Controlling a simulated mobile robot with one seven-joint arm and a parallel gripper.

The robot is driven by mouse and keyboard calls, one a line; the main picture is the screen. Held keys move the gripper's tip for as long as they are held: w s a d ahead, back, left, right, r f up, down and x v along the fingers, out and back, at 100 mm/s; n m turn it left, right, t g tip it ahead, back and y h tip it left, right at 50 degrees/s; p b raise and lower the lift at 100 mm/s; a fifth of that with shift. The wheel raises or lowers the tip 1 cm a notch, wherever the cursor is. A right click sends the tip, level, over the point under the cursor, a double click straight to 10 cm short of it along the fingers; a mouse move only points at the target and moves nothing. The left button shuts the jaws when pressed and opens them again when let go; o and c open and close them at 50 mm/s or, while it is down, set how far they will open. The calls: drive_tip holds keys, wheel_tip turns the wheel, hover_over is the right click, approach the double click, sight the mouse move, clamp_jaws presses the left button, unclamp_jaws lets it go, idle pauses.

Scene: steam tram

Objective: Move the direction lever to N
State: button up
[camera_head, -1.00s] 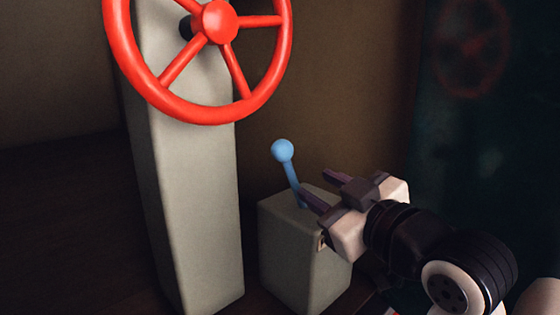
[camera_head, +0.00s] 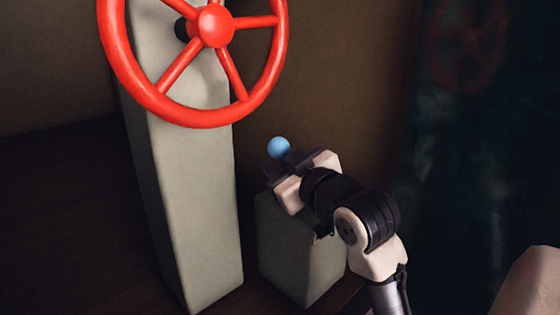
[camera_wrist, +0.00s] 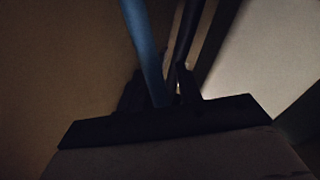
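The direction lever is a blue rod with a round blue knob (camera_head: 278,147) on a low grey box (camera_head: 300,255). In the head view only the knob shows; my gripper hides the rod. My gripper (camera_head: 280,165) is at the lever just below the knob, above the box top. In the wrist view the blue rod (camera_wrist: 145,45) runs down between my two dark fingers (camera_wrist: 160,90). A small light gap shows right of the rod. I cannot tell whether the fingers press on it. No N mark is visible.
A large red wheel (camera_head: 200,115) stands on a tall grey pillar (camera_head: 195,200) left of the box. A brown wall (camera_head: 330,70) is behind. A dark pane (camera_head: 470,120) with a faint wheel reflection is at the right.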

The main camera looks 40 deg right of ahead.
clamp_jaws()
drive_tip(key=shift+d+r, duration=0.2)
drive_tip(key=d+m+p, duration=0.2)
drive_tip(key=d+m, duration=0.1)
drive_tip(key=d+m+g+p, duration=0.1)
drive_tip(key=d, duration=0.1)
drive_tip(key=shift+w+d+r+m+y+p, duration=0.15)
drive_tip(key=shift+w+r+m+y+p, duration=0.05)
drive_tip(key=shift+r+m+y+p, duration=0.15)
drive_tip(key=shift+o, duration=0.5)
unclamp_jaws()
